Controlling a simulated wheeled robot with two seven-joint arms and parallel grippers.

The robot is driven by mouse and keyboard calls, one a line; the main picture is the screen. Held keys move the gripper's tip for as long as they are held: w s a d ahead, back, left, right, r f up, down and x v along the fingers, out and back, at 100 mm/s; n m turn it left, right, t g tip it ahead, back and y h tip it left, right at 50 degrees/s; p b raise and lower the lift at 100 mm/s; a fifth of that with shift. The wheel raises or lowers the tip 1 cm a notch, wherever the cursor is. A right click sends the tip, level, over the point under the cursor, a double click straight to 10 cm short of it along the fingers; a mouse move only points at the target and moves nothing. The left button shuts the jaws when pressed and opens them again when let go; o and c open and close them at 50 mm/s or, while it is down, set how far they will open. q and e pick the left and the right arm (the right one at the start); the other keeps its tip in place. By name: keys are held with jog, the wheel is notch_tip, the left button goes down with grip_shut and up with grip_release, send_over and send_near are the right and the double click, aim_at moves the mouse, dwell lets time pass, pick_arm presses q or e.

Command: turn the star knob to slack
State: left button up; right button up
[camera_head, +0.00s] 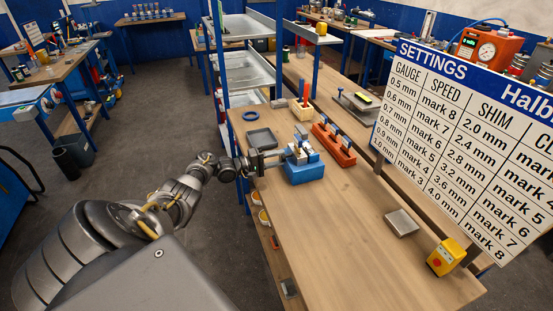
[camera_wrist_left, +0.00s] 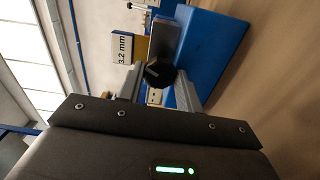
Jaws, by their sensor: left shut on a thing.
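A blue clamp-like fixture (camera_head: 306,174) stands on the wooden bench; it also shows in the left wrist view (camera_wrist_left: 220,42). A black star knob (camera_wrist_left: 157,76) with a pale line on its face sits on the near side of the fixture. My left gripper (camera_head: 276,160) reaches in from the left. In the left wrist view my left gripper (camera_wrist_left: 157,84) has one finger on each side of the knob and is shut on it. The knob is too small to make out in the head view. My right gripper is not in view.
A settings board (camera_head: 465,140) stands at the right. On the bench are a grey tray (camera_head: 261,138), a red rack (camera_head: 333,146), a metal block (camera_head: 401,223) and a yellow box with a red button (camera_head: 445,257). The bench's middle is clear.

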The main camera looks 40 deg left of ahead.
pick_arm(q)
jog(key=shift+a, duration=0.1)
jog(key=o, duration=1)
jog(key=shift+s, duration=0.1)
jog(key=v, duration=1)
jog(key=shift+s+a, duration=0.2)
jog(key=shift+s, duration=0.05)
